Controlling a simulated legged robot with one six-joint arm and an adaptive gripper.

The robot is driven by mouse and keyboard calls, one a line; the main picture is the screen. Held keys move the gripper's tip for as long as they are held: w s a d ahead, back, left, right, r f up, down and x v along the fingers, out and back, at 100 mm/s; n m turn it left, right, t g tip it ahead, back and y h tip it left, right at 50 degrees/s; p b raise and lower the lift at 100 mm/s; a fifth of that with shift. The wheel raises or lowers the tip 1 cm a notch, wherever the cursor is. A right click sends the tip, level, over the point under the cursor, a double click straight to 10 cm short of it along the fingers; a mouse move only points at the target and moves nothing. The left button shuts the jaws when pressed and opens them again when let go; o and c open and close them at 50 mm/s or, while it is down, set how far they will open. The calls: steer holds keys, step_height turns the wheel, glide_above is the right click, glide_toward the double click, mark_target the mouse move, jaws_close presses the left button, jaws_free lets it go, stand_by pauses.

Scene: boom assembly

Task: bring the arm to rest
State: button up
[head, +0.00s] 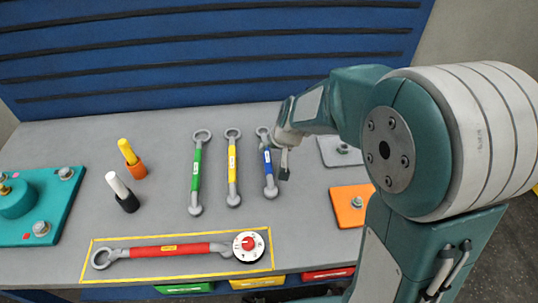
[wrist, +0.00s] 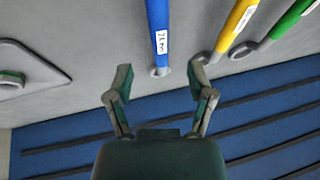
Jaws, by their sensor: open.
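My arm reaches in from the right in the head view. My gripper (head: 284,168) is over the bench beside the blue wrench (head: 268,172). In the wrist view my gripper (wrist: 160,80) has its two fingers spread wide, with nothing held. The ring end of the blue wrench (wrist: 158,35) shows between the fingertips there; I cannot tell how far below them it is. The wrist hides part of its upper ring in the head view.
Yellow (head: 233,170) and green (head: 196,172) wrenches lie left of the blue one. A red wrench (head: 180,250) lies in a yellow outline with a round dial (head: 248,246). Two markers, a teal fixture (head: 50,205) and an orange plate (head: 352,206) are on the bench. A blue slatted panel stands behind.

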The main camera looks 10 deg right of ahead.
steer(key=s+d+r+h, duration=0.1)
steer(key=s+d+r, duration=0.2)
steer(key=s, duration=0.4)
steer(key=s+d+r, duration=0.2)
steer(key=s+r, duration=0.4)
steer(key=s, duration=0.2)
steer(key=s+d+r+t+h, duration=0.1)
steer(key=s+d+r, duration=0.2)
steer(key=s+r, duration=0.2)
steer(key=s, duration=0.3)
steer(key=shift+s+d+r+h, duration=0.15)
steer(key=shift+d+h, duration=0.15)
steer(key=shift+d, duration=0.05)
steer(key=shift+d, duration=0.1)
